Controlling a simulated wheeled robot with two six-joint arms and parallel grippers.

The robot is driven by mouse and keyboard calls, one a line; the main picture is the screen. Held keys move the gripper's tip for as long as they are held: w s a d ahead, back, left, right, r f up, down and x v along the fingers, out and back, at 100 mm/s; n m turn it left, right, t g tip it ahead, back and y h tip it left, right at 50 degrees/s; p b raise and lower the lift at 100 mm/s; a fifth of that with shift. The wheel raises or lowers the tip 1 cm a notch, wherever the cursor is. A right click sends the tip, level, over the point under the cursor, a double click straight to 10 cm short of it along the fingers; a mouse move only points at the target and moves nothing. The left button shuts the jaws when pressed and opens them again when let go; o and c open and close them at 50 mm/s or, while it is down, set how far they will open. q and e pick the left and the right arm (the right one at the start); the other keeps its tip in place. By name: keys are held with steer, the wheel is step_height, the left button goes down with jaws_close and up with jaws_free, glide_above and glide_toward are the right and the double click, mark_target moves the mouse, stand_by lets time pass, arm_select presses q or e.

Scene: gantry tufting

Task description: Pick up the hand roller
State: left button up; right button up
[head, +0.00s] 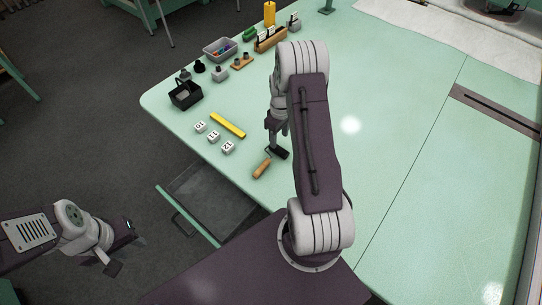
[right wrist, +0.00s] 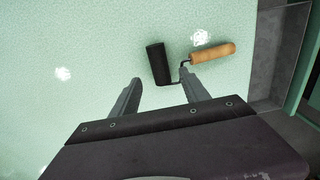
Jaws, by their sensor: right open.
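The hand roller lies on the green table near its front edge. Its wooden handle (head: 262,168) and black roller head (head: 280,152) show in the head view, with my right arm partly over it. In the right wrist view the black roller head (right wrist: 158,63) and the orange-brown handle (right wrist: 213,53) lie beyond the fingertips, joined by a thin bent wire. My right gripper (right wrist: 162,88) is open and empty, its fingers pointing toward the roller's wire and head. In the head view my left gripper (head: 122,247) hangs off the table at lower left; its jaws are unclear.
Several numbered white blocks (head: 213,137) and a yellow bar (head: 228,125) lie left of the roller. A black basket (head: 185,94) and a grey bin (head: 219,49) stand farther back. An open drawer (head: 207,196) juts out below the table edge. The table's right side is mostly clear.

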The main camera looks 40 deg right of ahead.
mark_target(279, 148)
steer(key=shift+s+f, duration=0.2)
steer(key=shift+f, duration=0.4)
steer(key=shift+s+f, duration=0.15)
steer(key=shift+f, duration=0.45)
steer(key=f, duration=0.1)
steer(key=f+p, duration=0.1)
steer(key=f, duration=0.2)
steer(key=shift+w+f+p, duration=0.3)
steer(key=shift+f+p, duration=0.05)
steer(key=shift+d+f, duration=0.1)
steer(key=shift+f, duration=0.2)
arm_select(q)
steer(key=shift+s+r, duration=0.25)
steer(key=shift+r, duration=0.75)
arm_select(e)
jaws_close()
